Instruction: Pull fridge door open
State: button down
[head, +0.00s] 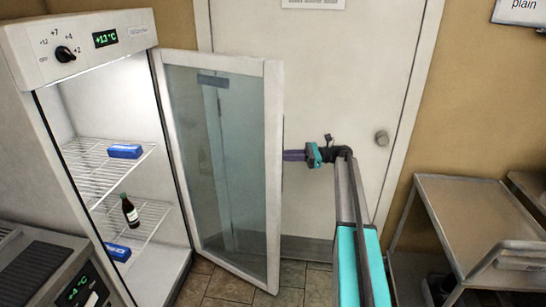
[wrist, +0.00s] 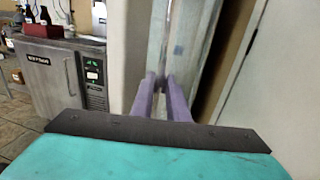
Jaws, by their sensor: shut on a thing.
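The fridge (head: 100,45) stands at the left in the head view, lit inside, its display reading about +1.3 °C. Its glass door (head: 273,170) is swung wide open to the right, with the interior uncovered. My gripper (head: 287,155) is at the door's free edge, its purple fingers reaching in from the right. In the wrist view my gripper (wrist: 164,80) has its two fingers closed on a narrow upright part of the door. The fingertips are partly hidden, so I cannot tell whether that part is the handle or the frame edge.
Wire shelves in the fridge hold a blue box (head: 125,151), a dark bottle (head: 130,211) and another blue box (head: 118,251). A white room door (head: 345,90) stands behind. A metal cart (head: 475,215) is at the right. Another appliance (head: 45,275) is at the lower left.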

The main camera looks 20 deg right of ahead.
jog(key=shift+w+a, duration=0.1)
dwell(0.3)
jog(key=c, duration=1.7)
grip_release()
jog(key=shift+w+a, duration=0.1)
jog(key=shift+c, duration=0.2)
jog(key=b+v, duration=0.1)
jog(key=v, duration=0.6)
jog(key=shift+d, duration=0.25)
